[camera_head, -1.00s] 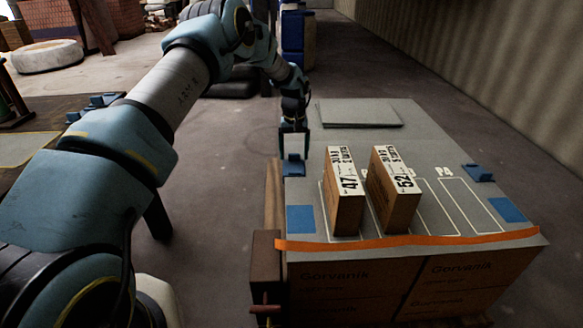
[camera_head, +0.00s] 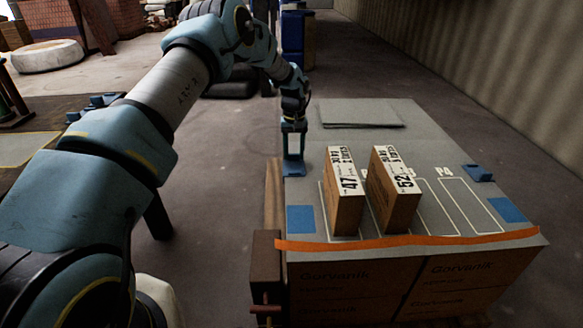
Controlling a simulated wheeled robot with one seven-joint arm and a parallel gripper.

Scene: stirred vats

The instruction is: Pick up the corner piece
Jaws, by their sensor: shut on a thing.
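A blue corner piece (camera_head: 294,169) is at the left edge of the grey table top, toward the back. My gripper (camera_head: 293,159) points down over it and is shut on it. The fingertips are small here and partly merge with the blue piece. I cannot tell whether the piece touches the surface or hangs just above it. A second blue corner piece (camera_head: 478,174) sits at the right side of the top, apart from my gripper.
Two upright cartons, marked 47 (camera_head: 344,200) and 52 (camera_head: 395,195), stand in outlined slots right of my gripper. Empty outlined slots lie further right. Flat blue patches (camera_head: 300,219) mark the front corners. A flat grey slab (camera_head: 360,114) lies at the back. An orange strip (camera_head: 410,241) edges the front.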

